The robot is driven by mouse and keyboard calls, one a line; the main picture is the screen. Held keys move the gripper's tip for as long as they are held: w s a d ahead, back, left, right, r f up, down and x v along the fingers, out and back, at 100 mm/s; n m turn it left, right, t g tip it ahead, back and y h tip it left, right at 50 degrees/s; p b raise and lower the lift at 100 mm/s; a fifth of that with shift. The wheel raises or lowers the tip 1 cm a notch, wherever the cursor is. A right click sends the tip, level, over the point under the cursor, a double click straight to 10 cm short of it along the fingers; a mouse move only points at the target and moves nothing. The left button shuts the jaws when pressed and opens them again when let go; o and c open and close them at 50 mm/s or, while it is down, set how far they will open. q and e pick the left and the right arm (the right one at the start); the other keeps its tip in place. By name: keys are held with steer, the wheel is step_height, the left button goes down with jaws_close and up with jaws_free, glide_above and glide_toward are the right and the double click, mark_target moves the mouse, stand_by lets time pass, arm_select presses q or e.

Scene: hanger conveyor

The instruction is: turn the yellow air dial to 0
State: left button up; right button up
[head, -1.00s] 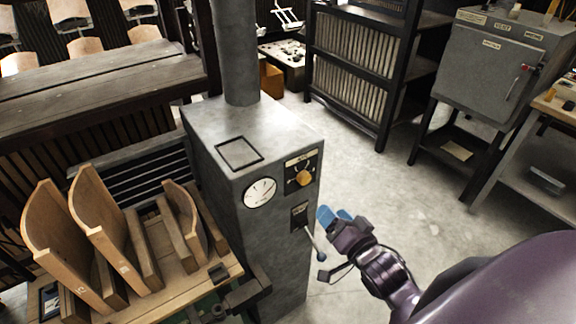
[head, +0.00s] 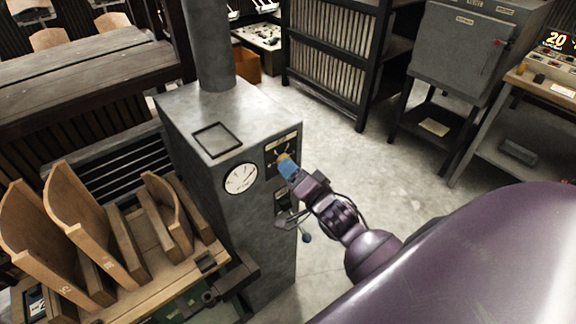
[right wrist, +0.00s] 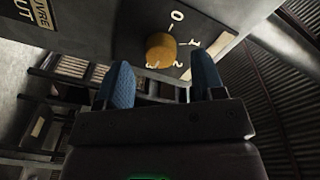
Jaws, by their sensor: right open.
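The yellow air dial (right wrist: 161,50) is a round knob on a dark plate on the grey machine (head: 205,200). In the right wrist view the marks 0, 1, 2 and 3 stand around it. I cannot tell which mark it points to. In the head view only a sliver of the dial (head: 283,157) shows past my right gripper (head: 287,167). My right gripper, with blue fingertips, is open in front of the dial; in the right wrist view its fingers (right wrist: 164,85) stand apart below the knob, with nothing between them. My left gripper is not in view.
A white round gauge (head: 241,178) sits left of the dial. A lever with a dark ball end (head: 306,238) sticks out below. Curved wooden pieces (head: 85,225) stand on a bench at the left. The floor (head: 370,165) to the right is clear.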

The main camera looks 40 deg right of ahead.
steer(key=shift+w, duration=1.3)
steer(key=c, duration=0.9)
